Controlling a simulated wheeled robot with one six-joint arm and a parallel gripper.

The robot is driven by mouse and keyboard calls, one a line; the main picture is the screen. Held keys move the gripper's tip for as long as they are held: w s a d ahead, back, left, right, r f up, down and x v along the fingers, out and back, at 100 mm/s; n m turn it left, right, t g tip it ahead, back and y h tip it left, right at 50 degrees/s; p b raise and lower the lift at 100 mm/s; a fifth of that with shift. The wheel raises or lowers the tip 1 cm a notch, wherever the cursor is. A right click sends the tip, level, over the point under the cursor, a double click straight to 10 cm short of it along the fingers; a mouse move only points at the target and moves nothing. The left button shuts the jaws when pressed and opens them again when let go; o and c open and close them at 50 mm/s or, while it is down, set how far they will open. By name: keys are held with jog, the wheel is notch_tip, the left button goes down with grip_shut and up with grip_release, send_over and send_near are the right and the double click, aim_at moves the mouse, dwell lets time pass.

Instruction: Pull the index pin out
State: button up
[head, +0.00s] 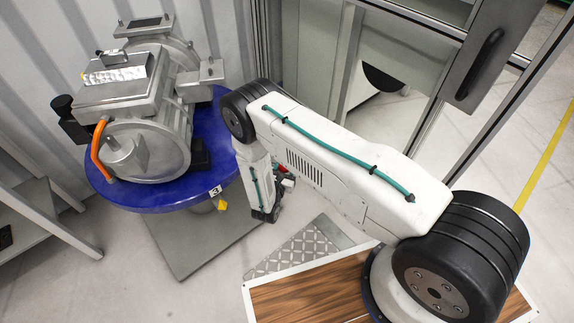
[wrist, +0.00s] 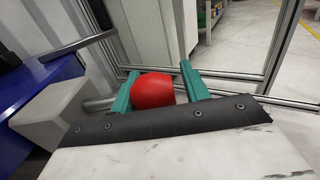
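A round red knob (wrist: 153,90), which looks like the end of the index pin, sits between the two teal fingers of my gripper (wrist: 160,88) in the wrist view. A grey cylindrical shaft (wrist: 99,104) shows left of the fingers, beside a pale grey block (wrist: 55,112). The left finger overlaps the knob's edge; a narrow gap shows between the knob and the right finger. My gripper looks open around the knob. In the head view a small bit of red (head: 288,183) shows at my gripper, right of the blue round table (head: 150,198); my arm hides most of this spot.
A grey metal drive unit (head: 140,125) with an orange handle (head: 98,150) stands on the blue table. A yellow piece (head: 222,205) hangs under the table rim. A metal-framed glass partition (head: 400,60) stands behind my arm. A shelf (head: 40,225) is at left.

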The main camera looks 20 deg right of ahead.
jog(key=v, duration=0.7)
jog(key=shift+s+a, duration=0.15)
jog(key=shift+s, duration=0.2)
